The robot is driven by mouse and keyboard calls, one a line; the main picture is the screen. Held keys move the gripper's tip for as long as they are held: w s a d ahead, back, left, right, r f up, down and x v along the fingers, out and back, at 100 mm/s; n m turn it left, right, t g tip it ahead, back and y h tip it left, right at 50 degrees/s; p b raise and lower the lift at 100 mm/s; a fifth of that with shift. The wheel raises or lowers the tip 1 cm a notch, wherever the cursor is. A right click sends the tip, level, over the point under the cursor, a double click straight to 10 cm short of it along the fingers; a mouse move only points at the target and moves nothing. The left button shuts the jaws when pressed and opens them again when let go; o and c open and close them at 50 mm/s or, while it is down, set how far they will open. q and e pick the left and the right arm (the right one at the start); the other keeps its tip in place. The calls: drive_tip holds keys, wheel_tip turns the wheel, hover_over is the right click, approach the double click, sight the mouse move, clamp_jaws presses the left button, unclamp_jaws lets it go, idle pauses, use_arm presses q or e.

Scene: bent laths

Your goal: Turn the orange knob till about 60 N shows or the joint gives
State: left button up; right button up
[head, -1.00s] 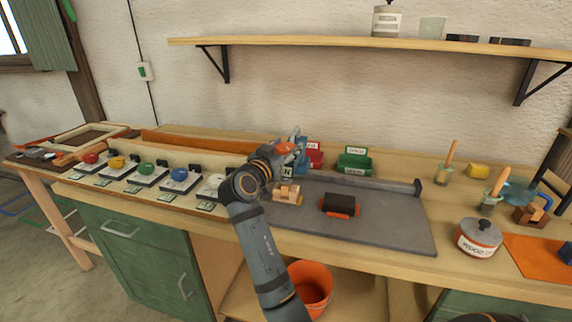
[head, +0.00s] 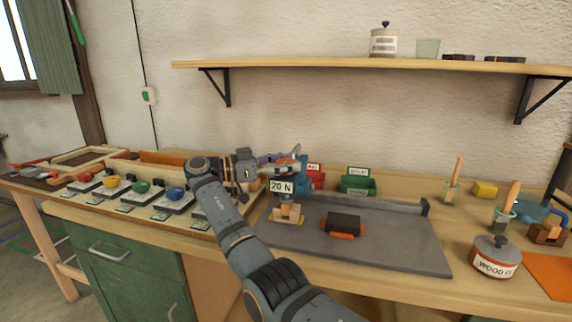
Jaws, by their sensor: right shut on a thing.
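A press tester (head: 303,172) with a blue-grey frame stands at the back left of the grey mat. Its white display (head: 281,186) reads 20 N. A small wooden joint (head: 288,212) of light blocks sits under the display, with no break that I can make out. My right gripper (head: 283,166) reaches in from the left at the top of the tester and is shut on the orange knob, which its fingers mostly hide. My left gripper is not in view.
A dark block with orange ends (head: 344,224) lies on the grey mat (head: 400,250). Red (head: 316,181) and green (head: 357,185) bins stand behind. Coloured knobs on white plates line the left. A labelled pot (head: 495,257) stands at right.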

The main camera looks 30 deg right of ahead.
drive_tip(key=shift+m+g+y, duration=0.4)
drive_tip(key=shift+m+g, duration=0.2)
drive_tip(key=shift+g, duration=0.3)
drive_tip(key=o, duration=1.2)
drive_tip(key=shift+d, duration=0.1)
drive_tip(key=shift+f+n+t, duration=0.15)
drive_tip(key=shift+n+t, duration=0.15)
drive_tip(key=shift+t, duration=0.2)
